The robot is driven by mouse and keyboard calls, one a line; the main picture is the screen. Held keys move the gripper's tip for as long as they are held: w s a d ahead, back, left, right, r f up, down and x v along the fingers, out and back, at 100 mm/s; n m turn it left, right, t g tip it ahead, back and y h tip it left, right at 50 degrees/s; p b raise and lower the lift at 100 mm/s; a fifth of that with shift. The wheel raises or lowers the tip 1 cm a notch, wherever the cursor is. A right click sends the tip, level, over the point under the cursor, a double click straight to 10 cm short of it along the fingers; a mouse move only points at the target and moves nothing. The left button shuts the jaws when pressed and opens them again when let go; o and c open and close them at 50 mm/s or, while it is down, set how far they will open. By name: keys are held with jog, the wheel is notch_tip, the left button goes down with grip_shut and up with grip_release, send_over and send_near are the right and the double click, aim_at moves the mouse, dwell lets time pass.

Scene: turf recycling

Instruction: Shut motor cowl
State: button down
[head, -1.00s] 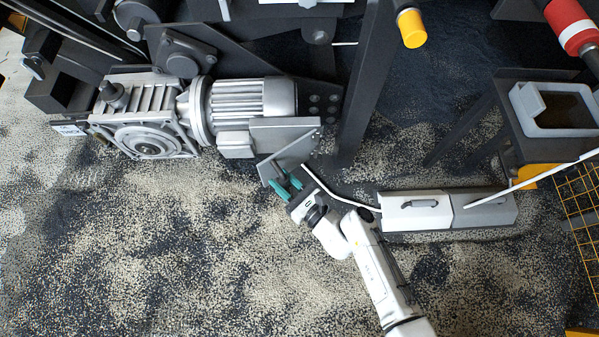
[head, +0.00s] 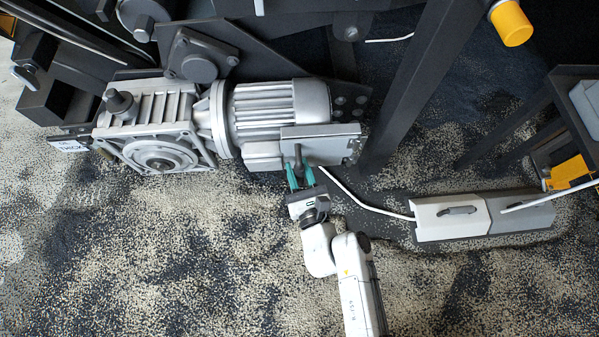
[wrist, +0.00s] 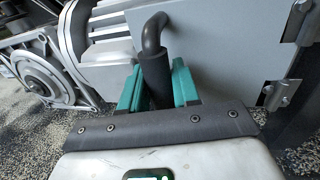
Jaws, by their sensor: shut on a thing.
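The motor cowl (head: 325,138) is a flat grey panel at the right end of the silver motor (head: 265,110). In the wrist view the cowl panel (wrist: 225,45) stands close in front of me, with hinges (wrist: 285,88) along its right edge. A black bent handle (wrist: 154,62) sticks out from the panel's left part. My gripper (head: 300,178) has teal fingers, and they are shut around this handle; the fingers (wrist: 158,88) flank it in the wrist view. The panel lies about flat along the motor's front.
A silver gearbox (head: 155,130) adjoins the motor at left. A dark post (head: 410,85) stands to the right. A white and grey box (head: 450,215) with a white cable (head: 360,203) lies on the ground at right. Sandy ground (head: 180,260) at front left is clear.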

jog(key=shift+a, duration=0.25)
jog(key=c, duration=1)
grip_release()
jog(key=shift+o, duration=0.2)
jog(key=shift+d, duration=0.1)
jog(key=p+v, duration=0.3)
jog(key=v, duration=0.7)
jog(key=shift+s, duration=0.4)
